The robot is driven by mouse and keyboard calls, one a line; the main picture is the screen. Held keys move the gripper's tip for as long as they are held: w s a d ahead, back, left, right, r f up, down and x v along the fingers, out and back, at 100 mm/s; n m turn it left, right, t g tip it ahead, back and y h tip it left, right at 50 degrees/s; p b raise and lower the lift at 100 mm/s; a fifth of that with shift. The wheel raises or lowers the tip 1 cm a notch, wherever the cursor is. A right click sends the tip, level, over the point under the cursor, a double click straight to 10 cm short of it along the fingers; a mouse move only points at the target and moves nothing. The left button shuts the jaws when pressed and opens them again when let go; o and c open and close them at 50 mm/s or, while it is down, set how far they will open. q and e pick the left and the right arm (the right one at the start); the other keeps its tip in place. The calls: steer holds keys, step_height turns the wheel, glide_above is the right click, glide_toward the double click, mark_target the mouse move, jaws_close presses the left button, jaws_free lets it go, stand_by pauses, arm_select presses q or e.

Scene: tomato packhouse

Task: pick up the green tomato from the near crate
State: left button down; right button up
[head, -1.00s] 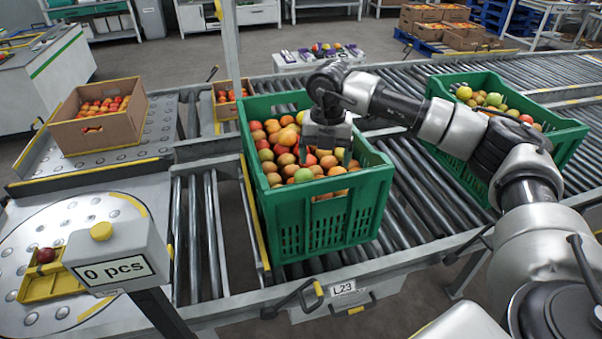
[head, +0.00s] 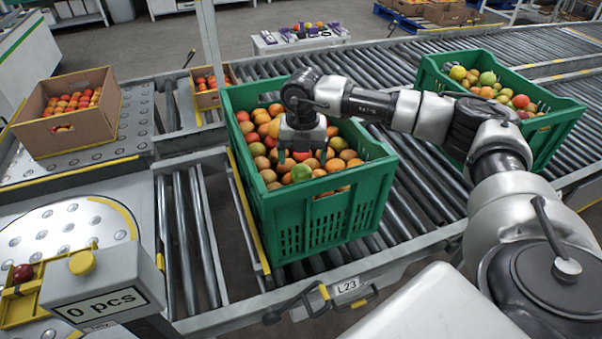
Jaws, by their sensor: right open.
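The near crate (head: 318,222) is a green plastic crate on the roller conveyor, filled with orange, red and yellowish tomatoes. A green tomato (head: 301,173) lies on top of the pile near the front of the crate. My right gripper (head: 302,158) points down into the crate, just above and behind the green tomato. It is open, with its fingers among or just over the tomatoes. I cannot tell whether a finger touches the fruit. My left gripper is not in view.
A second green crate (head: 563,128) with mixed tomatoes stands on the conveyor at the right.

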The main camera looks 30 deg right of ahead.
mark_target(301, 168)
steer(key=f, duration=0.3)
steer(key=shift+s+a+f, duration=0.35)
steer(key=shift+f, duration=0.45)
steer(key=shift+c, duration=0.2)
steer(key=c, duration=0.8)
